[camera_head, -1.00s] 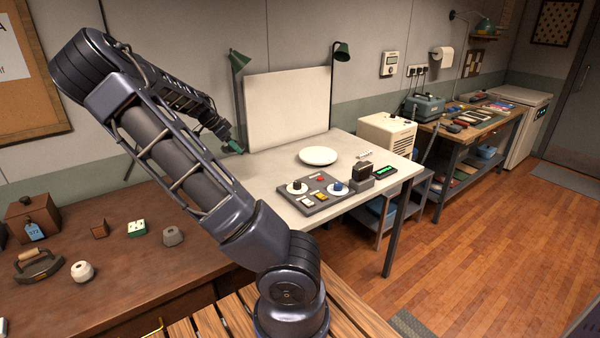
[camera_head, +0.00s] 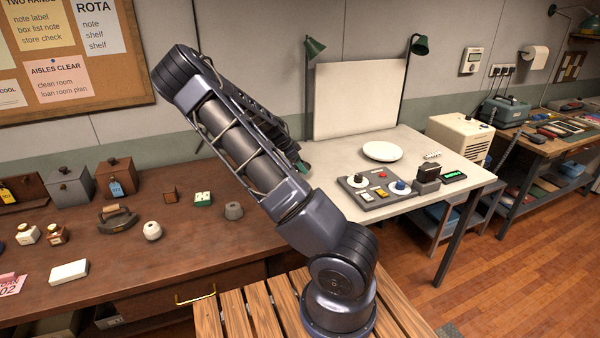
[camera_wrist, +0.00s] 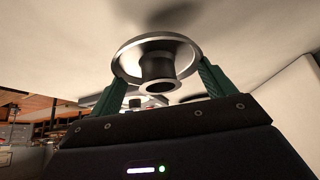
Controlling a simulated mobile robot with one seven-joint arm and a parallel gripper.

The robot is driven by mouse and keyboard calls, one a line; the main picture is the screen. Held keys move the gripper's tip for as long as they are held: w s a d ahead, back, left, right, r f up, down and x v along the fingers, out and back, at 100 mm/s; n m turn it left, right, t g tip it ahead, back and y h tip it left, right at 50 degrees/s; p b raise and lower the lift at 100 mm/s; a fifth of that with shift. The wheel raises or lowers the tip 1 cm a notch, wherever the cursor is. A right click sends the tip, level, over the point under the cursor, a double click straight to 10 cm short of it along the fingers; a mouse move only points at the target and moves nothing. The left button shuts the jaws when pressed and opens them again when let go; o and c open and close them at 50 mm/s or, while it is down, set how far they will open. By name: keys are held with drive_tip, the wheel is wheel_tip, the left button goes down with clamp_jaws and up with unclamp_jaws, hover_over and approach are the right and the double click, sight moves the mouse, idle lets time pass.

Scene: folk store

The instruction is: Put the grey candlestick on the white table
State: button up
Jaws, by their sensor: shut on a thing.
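The grey candlestick (camera_wrist: 158,62) is in my gripper in the wrist view. It has a wide round metallic dish and a darker short socket in its middle. My gripper (camera_wrist: 166,80) is shut on it, with a green finger at each side. A pale surface with a dark round shadow shows beyond it; I cannot tell whether the candlestick touches that surface. In the head view my gripper (camera_head: 303,167) is at the left end of the white table (camera_head: 340,155), mostly hidden by my arm. The candlestick cannot be made out there.
The table bears a white plate (camera_head: 382,151), a grey control panel (camera_head: 378,192) and a dark block device (camera_head: 428,174). A green lamp (camera_head: 315,48) and a white upright board (camera_head: 358,100) stand at its back. A brown counter (camera_head: 150,265) with several small objects lies left.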

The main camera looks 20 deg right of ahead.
drive_tip(key=shift+f, duration=2.05)
drive_tip(key=o, duration=1)
drive_tip(key=shift+f, duration=0.1)
drive_tip(key=shift+c, duration=0.2)
